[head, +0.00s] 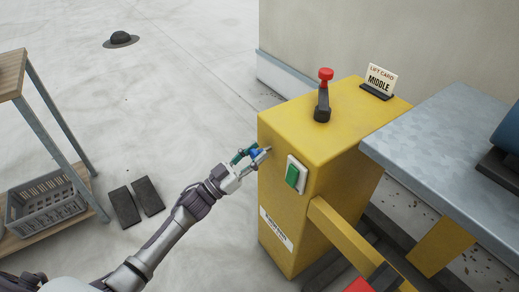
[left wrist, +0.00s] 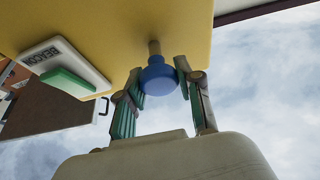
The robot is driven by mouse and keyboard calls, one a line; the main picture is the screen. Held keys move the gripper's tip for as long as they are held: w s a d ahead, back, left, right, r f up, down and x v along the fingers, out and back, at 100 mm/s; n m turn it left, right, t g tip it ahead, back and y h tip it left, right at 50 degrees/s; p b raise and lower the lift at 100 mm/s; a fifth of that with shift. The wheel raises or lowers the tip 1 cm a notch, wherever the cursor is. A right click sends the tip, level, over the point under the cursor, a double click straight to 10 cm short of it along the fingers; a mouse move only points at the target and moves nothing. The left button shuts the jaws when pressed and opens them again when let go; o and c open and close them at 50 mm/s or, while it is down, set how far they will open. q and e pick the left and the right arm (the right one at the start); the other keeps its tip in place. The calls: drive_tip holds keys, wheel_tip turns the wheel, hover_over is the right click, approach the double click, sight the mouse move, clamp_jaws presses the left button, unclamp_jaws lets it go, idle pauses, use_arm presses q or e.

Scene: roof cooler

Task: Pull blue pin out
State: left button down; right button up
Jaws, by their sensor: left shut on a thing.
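The blue pin (left wrist: 158,80) has a round blue knob on a brass-coloured shaft, and the shaft meets the yellow housing (left wrist: 100,20). In the head view the blue pin (head: 254,153) is a small patch at the left side of the yellow housing (head: 310,130). My left gripper (head: 257,155) is at that side, shut on the knob. In the left wrist view its fingers (left wrist: 160,83) are on either side of the knob. A stretch of shaft shows between knob and housing; how deep it sits is hidden. My right gripper is out of view.
A green rocker switch (head: 292,177) sits beside the pin on the housing. A red-topped lever (head: 324,95) and a "MIDDLE" card (head: 380,79) are on top. A grey platform (head: 430,125) is at right. A shelf with a grey crate (head: 48,203) stands left. The floor behind is mostly clear.

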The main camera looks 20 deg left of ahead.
use_arm(q)
drive_tip(key=shift+s+a+r+p, duration=0.1)
drive_tip(key=shift+s+a+p, duration=0.2)
drive_tip(key=shift+s+a, duration=0.35)
drive_tip(key=shift+s, duration=0.3)
drive_tip(key=shift+w+f, duration=0.1)
drive_tip(key=shift+f, duration=0.1)
drive_tip(key=c, duration=1.2)
unclamp_jaws()
drive_tip(key=o, duration=0.4)
drive_tip(key=shift+a+r, duration=0.1)
drive_tip(key=shift+a, duration=0.05)
drive_tip(key=shift+o, duration=0.2)
drive_tip(key=v, duration=1.2)
drive_tip(key=shift+y, duration=0.3)
